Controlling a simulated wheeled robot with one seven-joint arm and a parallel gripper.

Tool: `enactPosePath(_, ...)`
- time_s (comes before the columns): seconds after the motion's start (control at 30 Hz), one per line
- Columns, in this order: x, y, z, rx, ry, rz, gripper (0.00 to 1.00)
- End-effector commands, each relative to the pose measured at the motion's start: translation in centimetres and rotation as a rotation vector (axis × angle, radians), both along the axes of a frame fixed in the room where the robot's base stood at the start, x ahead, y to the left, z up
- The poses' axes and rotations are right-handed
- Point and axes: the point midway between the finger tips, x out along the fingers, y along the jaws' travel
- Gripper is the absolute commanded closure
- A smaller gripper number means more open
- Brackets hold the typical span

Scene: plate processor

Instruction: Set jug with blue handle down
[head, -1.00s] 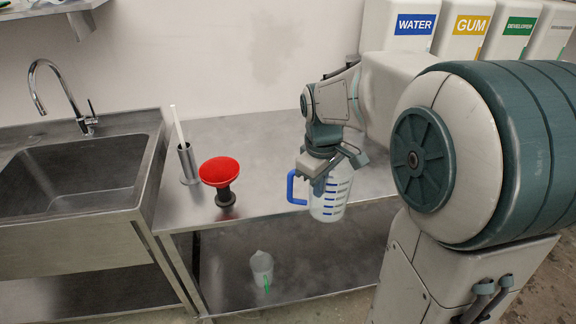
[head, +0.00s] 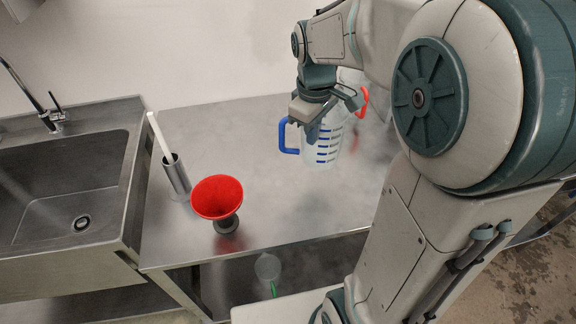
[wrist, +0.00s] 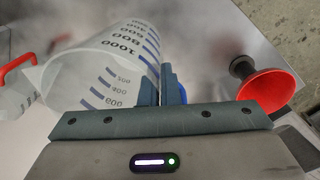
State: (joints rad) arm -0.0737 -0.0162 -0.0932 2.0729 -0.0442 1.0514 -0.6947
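The jug with the blue handle (head: 320,147) is clear with blue markings. It is upright or nearly so over the steel table, its blue handle to the left. My gripper (head: 328,112) is at its upper part. The exact grip spot is partly hidden. I cannot tell whether the jug's base touches the table.
A jug with a red handle (head: 363,101) stands close behind, partly hidden. A red funnel-like piece (head: 217,198) and a steel holder with a white stick (head: 176,177) stand left. A sink (head: 75,185) adjoins. A green-handled jug (head: 267,267) is below. The table's middle (head: 240,140) is clear.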

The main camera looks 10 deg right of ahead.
Motion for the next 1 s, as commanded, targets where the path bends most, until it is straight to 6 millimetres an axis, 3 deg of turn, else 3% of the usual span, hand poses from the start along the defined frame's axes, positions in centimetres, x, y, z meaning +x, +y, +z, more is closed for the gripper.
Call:
enactPosePath(0.5,1.5,9.9,-5.9,-0.001,0.003,0.005,1.0)
enactPosePath(0.67,1.8,11.2,-6.8,-0.001,0.001,0.003,1.0)
enactPosePath(1.0,1.8,11.4,-10.6,-0.001,0.002,0.001,1.0)
